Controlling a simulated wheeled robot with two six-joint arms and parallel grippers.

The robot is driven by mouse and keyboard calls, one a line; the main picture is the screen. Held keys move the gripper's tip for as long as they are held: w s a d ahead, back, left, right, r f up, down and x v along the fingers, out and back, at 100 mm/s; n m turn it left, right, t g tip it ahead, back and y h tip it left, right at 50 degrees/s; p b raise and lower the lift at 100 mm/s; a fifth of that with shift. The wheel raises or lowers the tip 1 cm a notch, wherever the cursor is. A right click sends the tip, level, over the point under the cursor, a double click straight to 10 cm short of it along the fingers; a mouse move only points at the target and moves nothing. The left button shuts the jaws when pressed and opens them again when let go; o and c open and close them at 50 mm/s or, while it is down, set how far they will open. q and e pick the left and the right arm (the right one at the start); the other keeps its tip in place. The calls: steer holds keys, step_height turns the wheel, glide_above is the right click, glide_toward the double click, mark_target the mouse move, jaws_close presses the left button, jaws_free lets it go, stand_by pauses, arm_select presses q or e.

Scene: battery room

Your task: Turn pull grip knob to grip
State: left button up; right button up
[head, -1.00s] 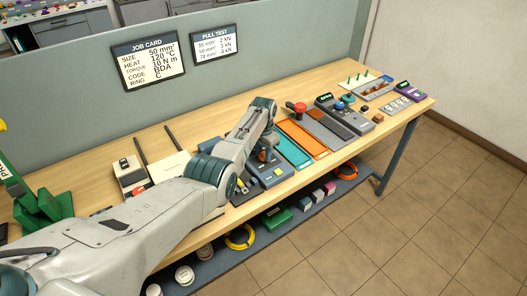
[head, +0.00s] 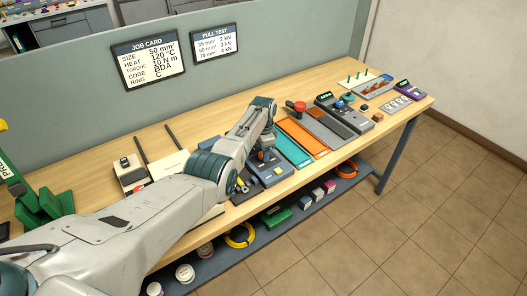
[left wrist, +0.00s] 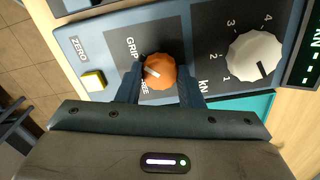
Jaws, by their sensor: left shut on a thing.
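The pull grip knob is an orange fluted knob (left wrist: 160,70) with a white pointer mark, on a blue-grey tester panel in the left wrist view. Its mark points to the left, between the GRIP label (left wrist: 132,47) and the partly hidden FREE label (left wrist: 144,88). My left gripper (left wrist: 158,84) is shut on the knob, one finger on each side. In the head view my left gripper (head: 262,154) is over the tester (head: 275,175), and the arm hides much of it. My right gripper is not in view.
A cream knob (left wrist: 255,57) with numbers and kN sits right of the orange one. A yellow ZERO button (left wrist: 93,80) is to its left. Teal (head: 293,150) and orange (head: 305,138) trays lie beside the tester. A pull test card (head: 215,42) hangs behind.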

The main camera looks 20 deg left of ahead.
arm_select(q)
steer(key=shift+r, duration=0.1)
steer(key=o, duration=1)
steer(key=shift+c, duration=0.2)
steer(key=shift+r, duration=0.5)
step_height(320, 180, up, 10)
steer(key=b, duration=0.1)
steer(key=shift+b, duration=0.4)
steer(key=shift+f, duration=0.1)
steer(key=shift+f, duration=0.1)
